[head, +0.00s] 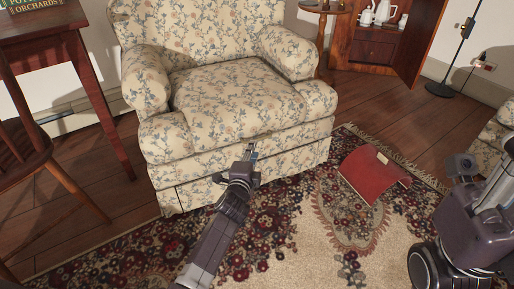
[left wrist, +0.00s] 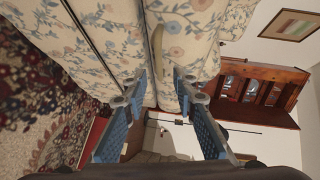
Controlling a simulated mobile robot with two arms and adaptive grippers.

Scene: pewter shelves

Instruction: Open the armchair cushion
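The armchair (head: 225,85) with cream floral fabric stands upright at the centre of the head view. Its seat cushion (head: 235,95) rests between the two rounded arms, above the front panel. My left gripper (head: 250,152) is in front of the chair's front face, just below the cushion's front edge. In the left wrist view, its blue-padded fingers (left wrist: 160,75) are apart, with floral fabric (left wrist: 160,25) just beyond the tips. Contact with the fabric cannot be told. My right arm shows at the right edge of the head view; I see no right fingers.
A red open book-like object (head: 374,176) lies on the patterned rug (head: 300,235) right of the chair. A wooden table (head: 45,25) and chair (head: 25,150) stand at left. A wooden cabinet (head: 375,50) and lamp stand (head: 440,89) are behind at right.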

